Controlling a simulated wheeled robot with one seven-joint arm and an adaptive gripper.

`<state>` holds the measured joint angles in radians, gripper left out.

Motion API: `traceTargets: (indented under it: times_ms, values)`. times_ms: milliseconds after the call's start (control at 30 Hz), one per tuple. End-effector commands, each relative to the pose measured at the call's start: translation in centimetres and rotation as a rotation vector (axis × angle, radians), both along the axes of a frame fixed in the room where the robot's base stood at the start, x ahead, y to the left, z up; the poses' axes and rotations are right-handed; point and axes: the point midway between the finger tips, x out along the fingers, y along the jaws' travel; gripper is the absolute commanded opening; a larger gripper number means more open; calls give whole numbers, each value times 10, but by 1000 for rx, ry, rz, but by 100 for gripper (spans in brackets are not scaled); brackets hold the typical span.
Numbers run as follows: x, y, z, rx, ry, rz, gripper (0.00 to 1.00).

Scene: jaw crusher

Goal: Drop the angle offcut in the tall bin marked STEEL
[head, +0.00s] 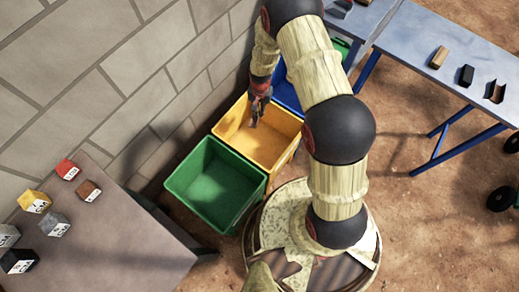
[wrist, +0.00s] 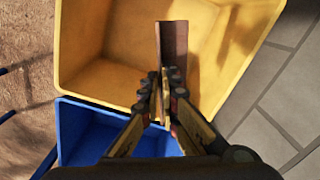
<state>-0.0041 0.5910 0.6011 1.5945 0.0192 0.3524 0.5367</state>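My gripper (head: 259,98) is over the yellow bin (head: 232,124) and points down. In the wrist view my gripper (wrist: 165,82) is shut on the angle offcut (wrist: 173,42), a narrow brownish-grey metal strip standing out past the fingertips. The offcut lies against the view of the yellow bin's (wrist: 90,75) inside; how far down it hangs I cannot tell. A green bin (head: 192,172) stands in front of the yellow one and a blue bin (wrist: 85,125) on its other side, mostly hidden by my arm in the head view. I can read no STEEL marking on any bin.
A block wall (head: 110,70) runs behind the bins. A grey table (head: 110,245) at the left carries several small labelled cubes. A blue bench (head: 450,55) at the right holds a brown block, a black block and a brown angled piece (head: 497,91). Dirt floor lies between.

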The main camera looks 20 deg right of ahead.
Motion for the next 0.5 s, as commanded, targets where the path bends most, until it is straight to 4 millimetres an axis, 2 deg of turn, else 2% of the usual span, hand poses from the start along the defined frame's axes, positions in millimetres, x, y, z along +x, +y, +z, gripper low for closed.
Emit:
traceTargets:
  times_ms: [33, 200, 300, 400, 500]
  values:
    - [-7, -2, -34, 0, 7, -44, 0]
    - [-28, -8, -115, 1, 6, -196, 0]
    - [-40, -11, -152, 1, 3, -270, 0]
    - [-50, -14, -178, 2, 0, -323, 0]
    - [-57, -16, -195, 3, -4, -362, 0]
